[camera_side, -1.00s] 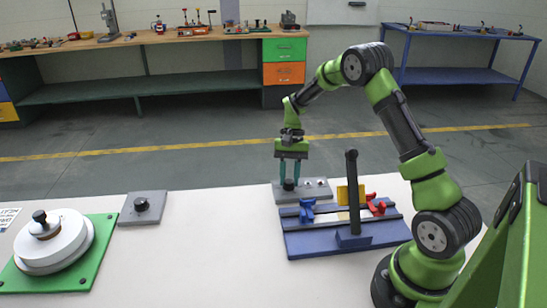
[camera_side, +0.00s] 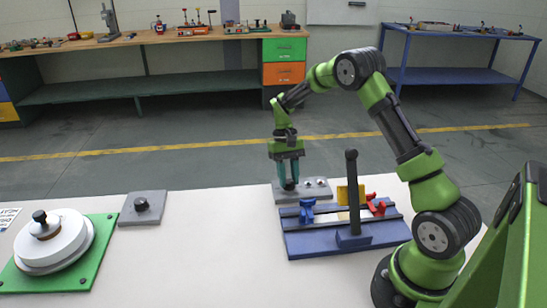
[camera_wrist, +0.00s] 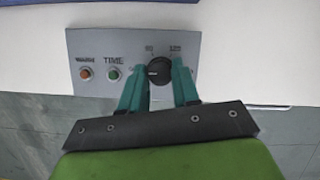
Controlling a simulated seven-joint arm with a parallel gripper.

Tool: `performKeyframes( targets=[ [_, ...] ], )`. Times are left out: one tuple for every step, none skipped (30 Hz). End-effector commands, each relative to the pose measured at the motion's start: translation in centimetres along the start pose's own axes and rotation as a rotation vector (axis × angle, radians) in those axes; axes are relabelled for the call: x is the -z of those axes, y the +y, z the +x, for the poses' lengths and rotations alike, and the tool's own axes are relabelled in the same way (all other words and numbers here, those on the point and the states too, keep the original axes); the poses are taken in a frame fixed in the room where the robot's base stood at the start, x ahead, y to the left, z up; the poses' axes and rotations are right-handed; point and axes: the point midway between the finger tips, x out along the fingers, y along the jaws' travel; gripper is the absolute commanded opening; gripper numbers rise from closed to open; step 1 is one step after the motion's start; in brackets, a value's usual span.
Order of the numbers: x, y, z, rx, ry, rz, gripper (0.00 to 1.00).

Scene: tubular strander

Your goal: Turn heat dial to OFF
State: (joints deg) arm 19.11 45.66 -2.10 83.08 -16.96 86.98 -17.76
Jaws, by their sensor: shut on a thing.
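The heat dial is a round black knob (camera_wrist: 160,70) on a grey control panel (camera_wrist: 90,48), seen in the wrist view. A pale mark shows on the knob's left side. Small print stands above it, too blurred to read surely. My gripper (camera_wrist: 160,68) has its two teal fingers on either side of the knob and is shut on it. In the side view my gripper (camera_side: 288,186) points down at the grey panel (camera_side: 318,195), and its fingers hide most of the knob.
The panel also bears an orange button (camera_wrist: 85,74) and a green button (camera_wrist: 113,73). Close in front stands a blue fixture (camera_side: 300,245) with an upright black post (camera_side: 352,185). A grey plate with a black knob (camera_side: 141,204) and a green board (camera_side: 85,275) lie left, with clear table between.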

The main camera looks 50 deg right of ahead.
Motion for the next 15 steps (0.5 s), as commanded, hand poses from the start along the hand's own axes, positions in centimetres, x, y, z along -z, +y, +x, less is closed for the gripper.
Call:
performKeyframes(
  targets=[
    [0.03,-0.08,-0.11,0.001,0.003,-0.004,0.00],
    [0.03,-0.08,-0.10,0.001,0.003,-0.004,0.00],
    [0.03,-0.08,-0.10,0.001,0.003,-0.004,0.00],
    [0.02,-0.09,-0.10,0.001,0.003,-0.004,0.00],
    [0.02,-0.09,-0.10,0.001,0.003,-0.004,0.00],
    [0.02,-0.09,-0.10,0.001,0.003,-0.004,0.34],
    [0.02,-0.09,-0.09,0.001,0.003,-0.004,0.38],
    [0.02,-0.09,-0.09,0.001,0.003,-0.004,0.43],
    [0.01,-0.08,-0.08,0.001,0.002,-0.003,0.49],
    [0.01,-0.08,-0.07,0.001,0.002,-0.003,0.54],
    [0.01,-0.07,-0.06,0.001,0.002,-0.003,0.56],
    [0.00,-0.07,-0.05,0.001,0.002,-0.002,0.56],
    [0.00,-0.06,-0.04,0.001,0.001,-0.002,0.56],
    [0.00,-0.06,-0.03,0.001,0.001,-0.002,0.56],
    [0.00,-0.05,-0.03,0.001,0.001,-0.001,0.56]
  ],
)
